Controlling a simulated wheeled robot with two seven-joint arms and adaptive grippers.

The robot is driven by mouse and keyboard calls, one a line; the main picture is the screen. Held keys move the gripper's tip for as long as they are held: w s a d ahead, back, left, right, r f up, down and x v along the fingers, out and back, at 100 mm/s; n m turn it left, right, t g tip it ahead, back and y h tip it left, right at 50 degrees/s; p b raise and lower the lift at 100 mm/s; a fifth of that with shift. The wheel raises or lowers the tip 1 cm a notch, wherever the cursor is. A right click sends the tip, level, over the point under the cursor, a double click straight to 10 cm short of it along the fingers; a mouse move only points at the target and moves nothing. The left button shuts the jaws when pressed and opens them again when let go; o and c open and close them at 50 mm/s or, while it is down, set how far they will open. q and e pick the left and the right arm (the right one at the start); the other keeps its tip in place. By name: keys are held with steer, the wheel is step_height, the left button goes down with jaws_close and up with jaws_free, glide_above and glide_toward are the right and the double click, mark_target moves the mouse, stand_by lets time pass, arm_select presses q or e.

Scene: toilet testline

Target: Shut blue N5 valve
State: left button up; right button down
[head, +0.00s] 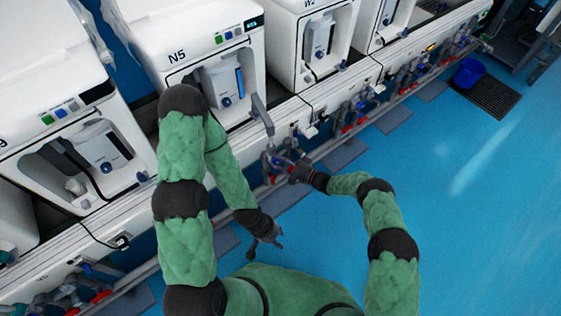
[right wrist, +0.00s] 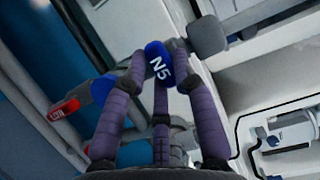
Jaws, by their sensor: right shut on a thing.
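The blue N5 valve handle (right wrist: 158,62) is in the upper middle of the right wrist view, its white "N5" label facing the camera. My right gripper (right wrist: 160,80) is shut on it, with purple-grey fingers on both sides of the handle. In the head view my right gripper (head: 297,173) is at the row of valves in front of the white N5 machine (head: 222,60); the handle is hard to make out there. My left gripper (head: 267,238) hangs over the floor, lower in the head view, with its fingers apart and nothing between them.
A red valve handle (right wrist: 66,109) is at the left of the right wrist view. In the head view, more pipes and valves (head: 355,110) line the bench front. A blue bin (head: 469,72) stands at upper right. The blue floor (head: 450,190) at right is clear.

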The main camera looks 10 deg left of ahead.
steer(key=shift+f+m, duration=0.1)
steer(key=shift+m, duration=0.2)
steer(key=c, duration=1.3)
jaws_free()
steer(key=shift+o, duration=0.2)
steer(key=shift+d, duration=0.1)
steer(key=v, duration=1.2)
